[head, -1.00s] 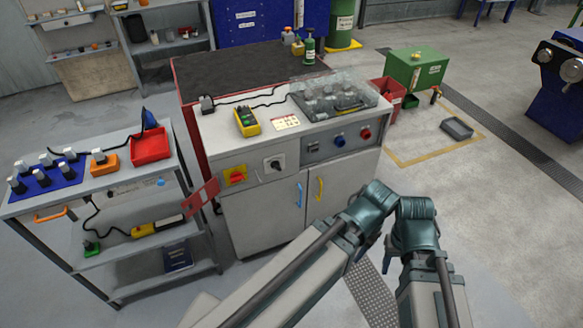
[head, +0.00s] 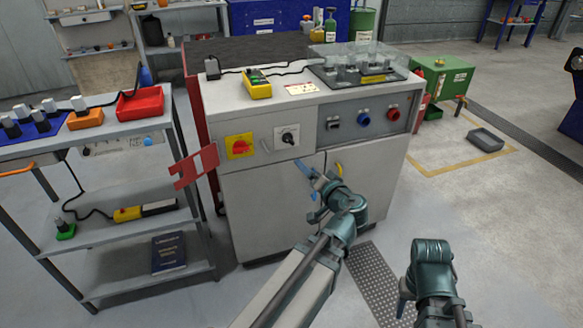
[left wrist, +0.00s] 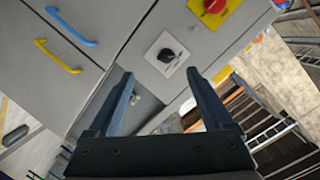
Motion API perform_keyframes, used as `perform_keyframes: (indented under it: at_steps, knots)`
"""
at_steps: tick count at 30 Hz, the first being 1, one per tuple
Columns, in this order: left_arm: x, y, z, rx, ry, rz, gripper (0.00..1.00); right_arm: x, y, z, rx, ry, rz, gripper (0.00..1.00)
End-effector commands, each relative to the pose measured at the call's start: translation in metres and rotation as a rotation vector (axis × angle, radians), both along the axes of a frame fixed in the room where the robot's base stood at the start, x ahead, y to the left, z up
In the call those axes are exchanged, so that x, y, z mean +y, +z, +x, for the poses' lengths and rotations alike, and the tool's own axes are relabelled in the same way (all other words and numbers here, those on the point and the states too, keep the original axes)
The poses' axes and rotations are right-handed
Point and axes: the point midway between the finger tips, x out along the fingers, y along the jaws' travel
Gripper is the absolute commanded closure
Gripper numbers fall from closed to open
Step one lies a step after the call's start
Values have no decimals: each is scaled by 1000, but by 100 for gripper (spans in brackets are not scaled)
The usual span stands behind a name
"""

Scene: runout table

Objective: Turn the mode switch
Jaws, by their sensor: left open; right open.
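The mode switch (head: 287,137) is a black rotary knob on a pale square plate, on the grey cabinet's front left of centre. It also shows in the left wrist view (left wrist: 167,55), ahead of my fingers; its exact setting is too small to read. My left gripper (head: 313,192) is in front of the cabinet doors, below and right of the switch. In the left wrist view its two fingers (left wrist: 162,95) stand wide apart with nothing between them, and the knob is apart from them. My right gripper (head: 402,298) hangs low at the lower right, open, only partly seen.
A red rotary switch on a yellow plate (head: 239,146) is left of the mode switch. Blue (left wrist: 70,25) and yellow (left wrist: 57,57) door handles are close by. A red plate (head: 196,166) juts out between cabinet and cart (head: 105,205). The floor at right is mostly clear.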

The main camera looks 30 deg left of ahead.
Motion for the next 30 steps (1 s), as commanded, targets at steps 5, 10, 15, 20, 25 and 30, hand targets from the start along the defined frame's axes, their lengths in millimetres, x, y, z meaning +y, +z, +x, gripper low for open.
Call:
perform_keyframes:
  at_steps: [5,10,15,20,25,30]
  knots:
    - [14,-17,11,-95,-34,113,15,0,-49,0,0,1,-1,50]
    - [17,-14,16,-131,-56,163,15,0,-60,0,-1,1,-2,50]
    - [18,-11,17,-138,-61,174,15,0,-59,0,-1,1,-2,50]
    - [26,-11,25,-137,-57,174,15,0,-59,0,-1,1,-2,50]
    - [49,-11,46,-137,-57,173,15,0,-59,0,-1,1,-2,50]
    - [76,-11,69,-136,-56,173,15,0,-59,0,-1,1,-2,50]
